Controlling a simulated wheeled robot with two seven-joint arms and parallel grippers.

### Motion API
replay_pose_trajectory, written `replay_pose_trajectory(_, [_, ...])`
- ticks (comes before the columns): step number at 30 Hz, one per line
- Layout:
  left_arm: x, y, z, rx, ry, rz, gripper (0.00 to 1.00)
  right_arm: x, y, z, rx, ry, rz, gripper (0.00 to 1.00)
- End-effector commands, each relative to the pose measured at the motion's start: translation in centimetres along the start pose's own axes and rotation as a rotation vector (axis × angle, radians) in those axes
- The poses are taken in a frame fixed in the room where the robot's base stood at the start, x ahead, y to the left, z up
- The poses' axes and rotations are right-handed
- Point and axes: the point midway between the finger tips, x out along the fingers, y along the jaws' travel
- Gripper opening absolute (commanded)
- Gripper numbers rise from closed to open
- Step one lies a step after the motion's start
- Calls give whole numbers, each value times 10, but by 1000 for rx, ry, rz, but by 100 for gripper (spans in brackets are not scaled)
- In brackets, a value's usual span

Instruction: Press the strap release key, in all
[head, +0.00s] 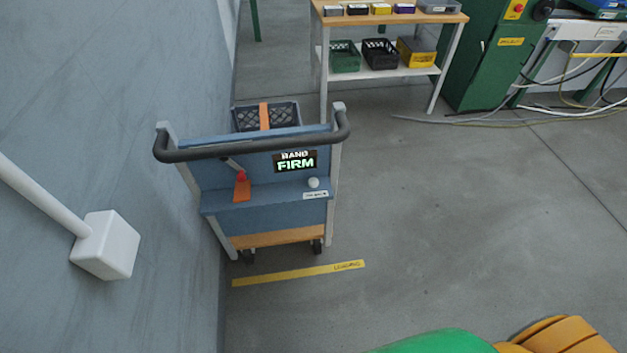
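A blue cart (265,215) with a dark curved handle (245,148) stands beside the wall. Its small display (294,161) reads "BAND FIRM". On the ledge below is a white round button (313,183), with a small white label (315,195) under it that is too small to read. A red-topped orange piece (242,188) sits at the ledge's left. An orange strap (264,116) runs over a dark crate (285,114) behind the handle. I cannot tell which part is the strap release key. Neither of my grippers is in view.
A yellow floor strip (299,273) lies in front of the cart. A white block on a pole (107,245) juts from the left. A bin table (390,17) and green machine (495,60) stand behind; cables (520,112) lie on the floor. The floor right of the cart is clear.

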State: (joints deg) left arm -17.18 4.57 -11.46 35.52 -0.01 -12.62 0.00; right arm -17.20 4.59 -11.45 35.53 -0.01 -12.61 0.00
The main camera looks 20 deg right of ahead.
Motion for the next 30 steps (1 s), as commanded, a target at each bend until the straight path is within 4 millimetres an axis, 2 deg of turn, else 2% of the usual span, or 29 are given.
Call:
replay_pose_trajectory(1, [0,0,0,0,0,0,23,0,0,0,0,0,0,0])
replay_pose_trajectory(3, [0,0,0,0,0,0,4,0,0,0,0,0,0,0])
replay_pose_trajectory(4, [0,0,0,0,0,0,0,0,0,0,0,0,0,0])
replay_pose_trajectory(30, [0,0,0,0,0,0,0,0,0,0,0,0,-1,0])
